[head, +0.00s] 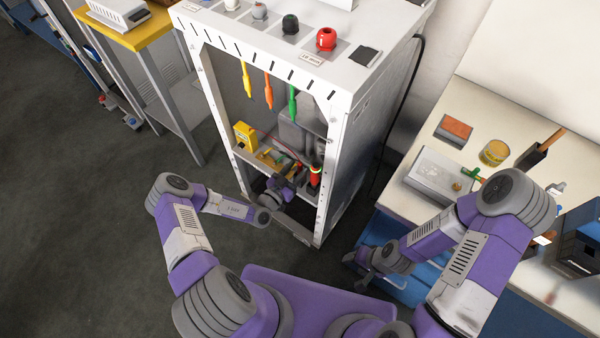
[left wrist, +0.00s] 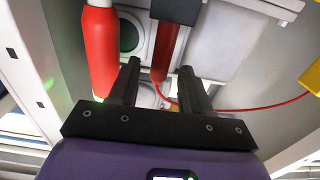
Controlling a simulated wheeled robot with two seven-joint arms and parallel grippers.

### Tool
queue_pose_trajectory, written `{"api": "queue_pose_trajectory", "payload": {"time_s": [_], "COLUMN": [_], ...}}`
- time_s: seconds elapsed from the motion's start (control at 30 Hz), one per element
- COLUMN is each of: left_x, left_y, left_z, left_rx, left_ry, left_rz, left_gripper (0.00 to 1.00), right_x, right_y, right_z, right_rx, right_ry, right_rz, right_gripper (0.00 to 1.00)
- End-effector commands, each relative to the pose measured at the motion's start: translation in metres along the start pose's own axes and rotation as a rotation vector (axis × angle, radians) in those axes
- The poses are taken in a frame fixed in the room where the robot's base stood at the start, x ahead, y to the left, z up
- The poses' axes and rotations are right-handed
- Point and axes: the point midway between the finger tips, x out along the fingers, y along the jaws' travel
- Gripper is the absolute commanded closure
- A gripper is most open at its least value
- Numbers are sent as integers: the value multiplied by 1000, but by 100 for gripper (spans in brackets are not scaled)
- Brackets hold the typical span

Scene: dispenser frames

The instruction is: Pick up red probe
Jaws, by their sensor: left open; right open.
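A dark red probe (left wrist: 169,48) with a thin red cable stands in the left wrist view between and beyond the fingertips of my left gripper (left wrist: 159,68). The fingers are apart and I see no grip on it; whether one touches it I cannot tell. In the head view my left gripper (head: 290,175) reaches into the white cabinet and largely hides the probe. A brighter red cylinder (left wrist: 99,52) with a glowing end is left of the fingers; it also shows in the head view (head: 315,178). My right gripper (head: 359,268) is open and empty, low beside the right-hand bench.
The white cabinet (head: 334,135) frames the opening with posts on both sides. Yellow (head: 246,80), orange (head: 268,92) and green (head: 292,101) tools hang inside it. A yellow meter (head: 245,136) stands on the shelf. The red cable (left wrist: 250,109) runs towards a yellow thing at right.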

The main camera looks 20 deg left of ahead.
Motion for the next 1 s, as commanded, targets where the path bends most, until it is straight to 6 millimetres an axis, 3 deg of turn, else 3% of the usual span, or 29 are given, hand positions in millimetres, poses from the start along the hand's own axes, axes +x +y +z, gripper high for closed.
{"api": "queue_pose_trajectory", "payload": {"time_s": [0.17, 0.43, 0.77, 1.0], "left_x": [23, 27, 26, 26], "left_y": [1, 1, 1, 1], "left_z": [0, 0, 0, -1], "left_rx": [2, 2, 2, 2], "left_ry": [1, 0, 0, 0], "left_rz": [3, 2, 3, 3], "left_gripper": [52, 52, 100, 100], "right_x": [5, 5, 5, 5], "right_y": [2, 2, 2, 2], "right_z": [0, 0, 0, 0], "right_rx": [0, 0, 0, 0], "right_ry": [0, 0, 0, 0], "right_rz": [0, 0, 0, 0], "right_gripper": [46, 46, 46, 46]}}
